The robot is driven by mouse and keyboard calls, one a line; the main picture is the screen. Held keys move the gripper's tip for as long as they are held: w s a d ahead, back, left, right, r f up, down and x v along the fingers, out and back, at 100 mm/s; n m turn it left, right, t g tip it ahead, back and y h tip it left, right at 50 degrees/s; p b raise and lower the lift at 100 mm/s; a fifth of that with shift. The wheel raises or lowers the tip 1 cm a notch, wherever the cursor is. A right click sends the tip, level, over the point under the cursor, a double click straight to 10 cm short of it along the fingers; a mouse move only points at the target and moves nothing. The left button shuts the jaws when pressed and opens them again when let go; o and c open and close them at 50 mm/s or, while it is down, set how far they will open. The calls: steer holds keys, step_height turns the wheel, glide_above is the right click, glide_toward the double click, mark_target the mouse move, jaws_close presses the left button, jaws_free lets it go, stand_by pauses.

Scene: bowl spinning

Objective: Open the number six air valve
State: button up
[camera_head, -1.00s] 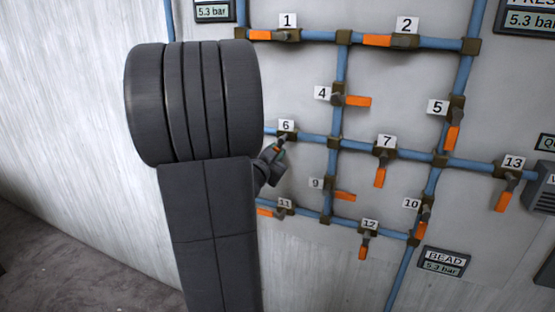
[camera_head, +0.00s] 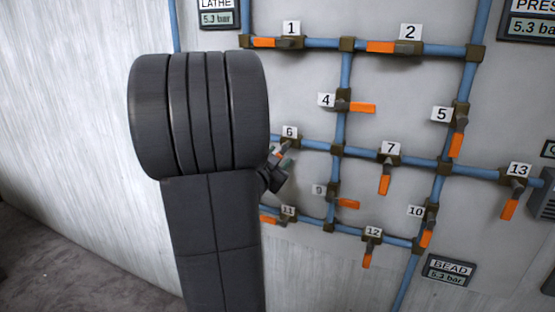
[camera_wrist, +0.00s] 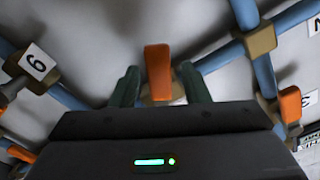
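The number six valve (camera_head: 289,143) sits on a blue pipe just right of my arm in the head view, under its "6" label (camera_head: 289,132). Its orange lever (camera_head: 281,151) points down and left, partly hidden by my gripper (camera_head: 285,166). In the wrist view, an orange lever (camera_wrist: 158,72) stands between the two dark green fingers of my gripper (camera_wrist: 160,84). The fingers are apart, with a visible gap on each side of the lever. A tilted label (camera_wrist: 38,62) shows at left; I cannot tell whether it reads 6 or 9.
Several other numbered valves with orange levers share the pipe grid. Valve 7 (camera_head: 389,160) is to the right, valve 9 (camera_head: 333,195) below right, and valve 11 (camera_head: 288,214) below. A pressure display marked BEAD (camera_head: 449,269) is at lower right. Bare wall (camera_head: 70,120) is at left.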

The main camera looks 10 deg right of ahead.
steer(key=v, duration=1.3)
steer(key=shift+s+a, duration=0.25)
steer(key=shift+s, duration=0.1)
steer(key=shift+c, duration=0.2)
